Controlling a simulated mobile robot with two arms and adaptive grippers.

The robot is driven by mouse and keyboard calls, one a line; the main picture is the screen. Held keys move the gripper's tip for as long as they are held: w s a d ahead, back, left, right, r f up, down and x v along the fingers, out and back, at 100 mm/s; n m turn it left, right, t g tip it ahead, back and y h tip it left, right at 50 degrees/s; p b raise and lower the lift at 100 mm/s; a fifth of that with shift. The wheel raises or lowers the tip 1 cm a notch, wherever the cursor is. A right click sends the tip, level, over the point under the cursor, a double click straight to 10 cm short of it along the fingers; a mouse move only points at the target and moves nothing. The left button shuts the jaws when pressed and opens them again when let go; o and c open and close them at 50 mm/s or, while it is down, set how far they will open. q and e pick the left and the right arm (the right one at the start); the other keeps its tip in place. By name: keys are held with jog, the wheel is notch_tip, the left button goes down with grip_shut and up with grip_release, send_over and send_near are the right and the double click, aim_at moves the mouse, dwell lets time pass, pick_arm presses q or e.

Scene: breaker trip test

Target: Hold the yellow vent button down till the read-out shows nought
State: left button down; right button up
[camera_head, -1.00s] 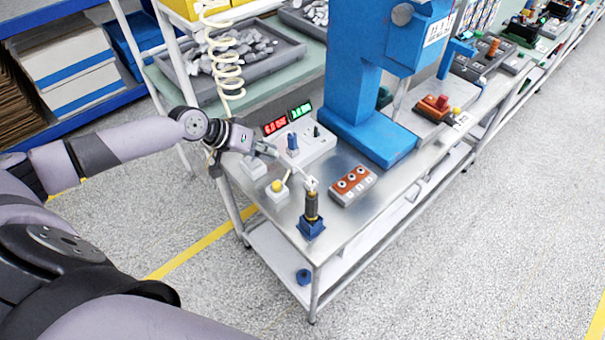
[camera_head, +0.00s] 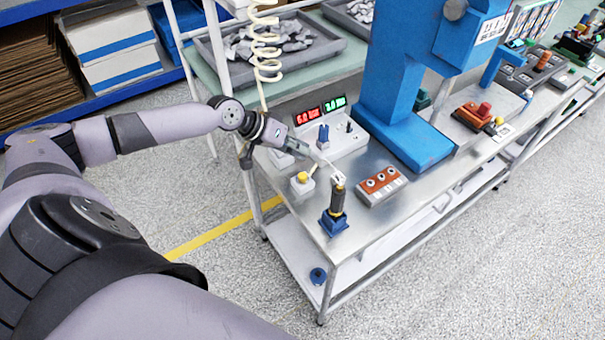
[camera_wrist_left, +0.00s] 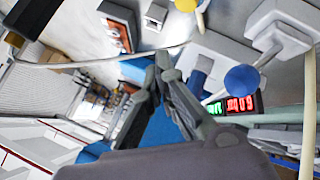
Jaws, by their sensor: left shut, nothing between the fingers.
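The yellow vent button (camera_head: 302,178) sits on a small white box near the bench's left edge. A yellow piece, probably this button, is cut off at the top of the left wrist view (camera_wrist_left: 187,4). The red read-out (camera_head: 308,115) is lit and seems to start with 6.0; it also shows upside down in the wrist view (camera_wrist_left: 241,104). My left gripper (camera_head: 308,152) is shut and empty above the bench, beyond the button and apart from it. In the wrist view its dark fingers (camera_wrist_left: 165,62) lie together. My right gripper is not in view.
A green read-out (camera_head: 334,102) adjoins the red one. A blue knob (camera_head: 323,133) stands close beyond my left gripper. A black-and-yellow handled tool (camera_head: 338,200) stands in a blue holder at the front. An orange panel (camera_head: 381,181) and blue press (camera_head: 405,145) are to the right.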

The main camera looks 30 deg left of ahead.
pick_arm(q)
jog(key=b, duration=0.2)
send_over(301, 174)
notch_tip(301, 174, down, 4)
jog(key=shift+w+f, duration=0.1)
jog(key=shift+f+b, duration=0.3)
jog(key=shift+f, duration=0.1)
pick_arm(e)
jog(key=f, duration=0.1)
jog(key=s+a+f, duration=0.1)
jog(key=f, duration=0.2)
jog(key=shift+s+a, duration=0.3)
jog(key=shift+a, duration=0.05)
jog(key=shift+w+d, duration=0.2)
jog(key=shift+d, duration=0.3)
pick_arm(q)
jog(key=shift+f, duration=0.1)
jog(key=shift+f, duration=0.35)
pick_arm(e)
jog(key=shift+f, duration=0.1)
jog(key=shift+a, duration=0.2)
